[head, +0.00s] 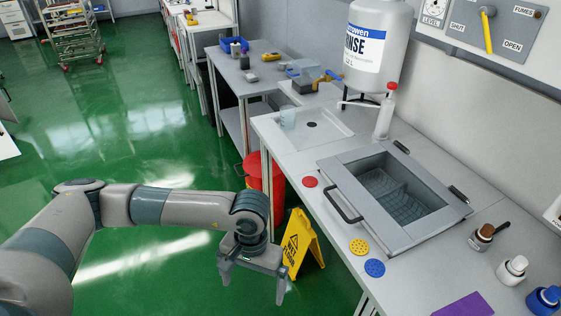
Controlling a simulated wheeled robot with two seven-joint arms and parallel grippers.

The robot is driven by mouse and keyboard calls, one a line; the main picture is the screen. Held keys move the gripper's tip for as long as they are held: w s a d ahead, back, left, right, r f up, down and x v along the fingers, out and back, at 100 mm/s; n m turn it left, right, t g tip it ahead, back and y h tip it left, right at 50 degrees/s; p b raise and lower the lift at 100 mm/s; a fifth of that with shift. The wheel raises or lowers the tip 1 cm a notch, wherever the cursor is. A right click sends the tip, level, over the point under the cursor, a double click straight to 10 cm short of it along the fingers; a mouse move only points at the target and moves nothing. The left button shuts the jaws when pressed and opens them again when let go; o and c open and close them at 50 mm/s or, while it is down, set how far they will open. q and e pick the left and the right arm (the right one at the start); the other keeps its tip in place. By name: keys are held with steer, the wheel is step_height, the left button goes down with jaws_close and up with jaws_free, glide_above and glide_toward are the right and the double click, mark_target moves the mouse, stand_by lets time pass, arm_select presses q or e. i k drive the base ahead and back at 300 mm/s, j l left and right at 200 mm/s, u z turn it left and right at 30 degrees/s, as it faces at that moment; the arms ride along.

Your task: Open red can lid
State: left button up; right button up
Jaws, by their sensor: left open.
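The red can (278,188) stands on the green floor against the left side of the wash bench, partly hidden behind the bench leg and my left arm. Its red top (253,165) shows with a small dark handle or bracket at its left edge; whether the lid is fully shut is hard to tell. My left gripper (253,287) points down, open and empty, nearer the camera than the can and apart from it. My right gripper is not in view.
A yellow wet-floor sign (301,243) stands close to the right of my left gripper. The bench (324,205) carries a grey basin (395,190) with a black handle, a sink tray (305,128) and bottles. The green floor (140,120) to the left is largely clear.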

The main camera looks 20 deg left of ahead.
mark_target(251, 166)
steer(key=i+j+z, duration=0.15)
steer(key=j+z, duration=0.25)
steer(key=j, duration=0.5)
steer(key=j+z, duration=0.35)
steer(key=j, duration=2)
